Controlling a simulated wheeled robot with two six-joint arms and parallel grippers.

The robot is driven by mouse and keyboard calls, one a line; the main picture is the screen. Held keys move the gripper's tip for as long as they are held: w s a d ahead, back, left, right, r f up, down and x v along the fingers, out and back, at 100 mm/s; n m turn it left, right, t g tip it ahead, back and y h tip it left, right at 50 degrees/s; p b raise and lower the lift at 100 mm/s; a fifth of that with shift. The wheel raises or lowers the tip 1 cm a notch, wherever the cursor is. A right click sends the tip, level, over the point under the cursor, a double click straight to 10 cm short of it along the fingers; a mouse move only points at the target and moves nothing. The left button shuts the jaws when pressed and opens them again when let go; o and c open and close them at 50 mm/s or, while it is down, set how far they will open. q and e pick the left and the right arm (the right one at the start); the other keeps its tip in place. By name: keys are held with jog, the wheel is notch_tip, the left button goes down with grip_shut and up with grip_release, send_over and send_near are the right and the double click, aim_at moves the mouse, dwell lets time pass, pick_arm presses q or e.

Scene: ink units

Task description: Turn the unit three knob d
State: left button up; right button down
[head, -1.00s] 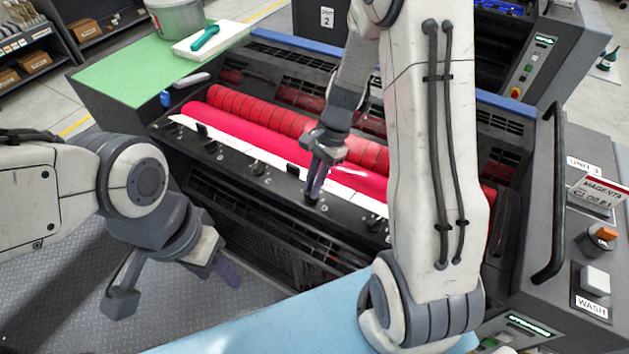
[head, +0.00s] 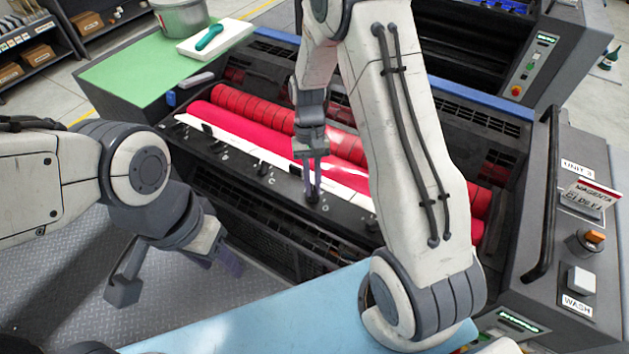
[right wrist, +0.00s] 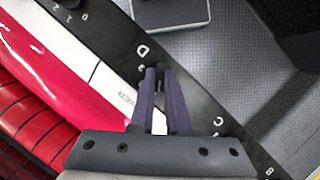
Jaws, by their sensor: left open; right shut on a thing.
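The press labelled unit 3 (head: 577,170) carries a black strip (head: 235,153) with a row of small dark knobs and white letters. My right gripper (head: 313,192) points down at this strip, its fingers shut on a small dark knob. In the right wrist view the fingertips of my right gripper (right wrist: 161,72) close around dark knob d (right wrist: 160,76), beside the letter D (right wrist: 142,53). The fingers hide most of the knob, so its pointing direction cannot be told. My left gripper (head: 180,272) is open and empty, over the floor at the left.
Red rollers (head: 245,110) lie just behind the strip. A side panel with an orange-topped switch (head: 594,238), a WASH button (head: 580,280) and a black handrail (head: 545,220) stands at the right. A light-blue surface (head: 250,315) lies in front.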

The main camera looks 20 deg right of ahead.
jog(key=n, duration=0.1)
jog(key=n+h, duration=0.1)
jog(key=n, duration=0.1)
jog(key=shift+w+a+r+n+h+p, duration=0.1)
jog(key=shift+w+a+n+h+p, duration=0.1)
jog(key=shift+n+h+p, duration=0.1)
jog(key=shift+n+h, duration=0.7)
jog(key=shift+n, duration=1.1)
jog(key=c, duration=0.9)
grip_release()
jog(key=shift+s, duration=0.1)
